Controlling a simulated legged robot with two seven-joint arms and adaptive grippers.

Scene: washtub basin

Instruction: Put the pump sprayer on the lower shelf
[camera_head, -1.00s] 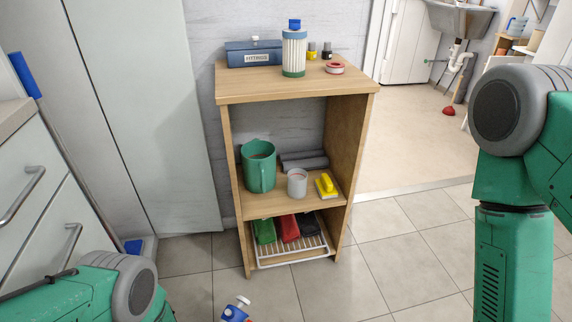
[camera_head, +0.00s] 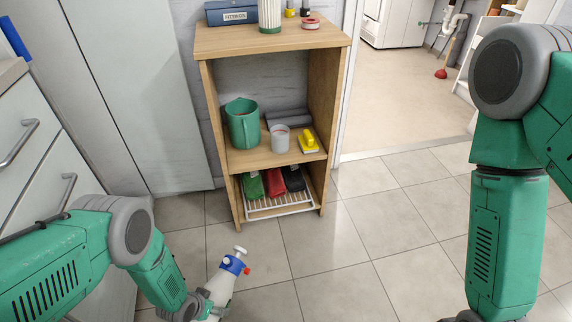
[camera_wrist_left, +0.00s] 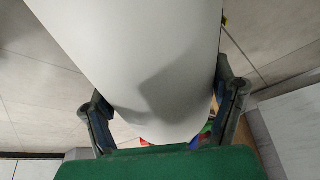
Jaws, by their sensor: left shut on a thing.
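The pump sprayer (camera_head: 224,280), white with a blue collar, white knob and red part, is tilted at the bottom of the head view. My left gripper (camera_head: 200,306) is shut on its white body, which fills the middle of the left wrist view (camera_wrist_left: 150,60) between both fingers. It is in front of and below the wooden shelf unit (camera_head: 270,38), apart from it. The middle board (camera_head: 262,157) holds a green jug (camera_head: 243,123), a whitish cup (camera_head: 280,138) and a yellow-handled item (camera_head: 308,142). Below it is a white wire rack (camera_head: 282,208).
Green (camera_head: 252,185), red (camera_head: 273,180) and black (camera_head: 293,178) items lie on the rack. A blue box (camera_head: 232,14) and other small things stand on the unit's top. Drawers (camera_head: 30,140) stand at left. The tiled floor (camera_head: 350,240) right of the unit is clear.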

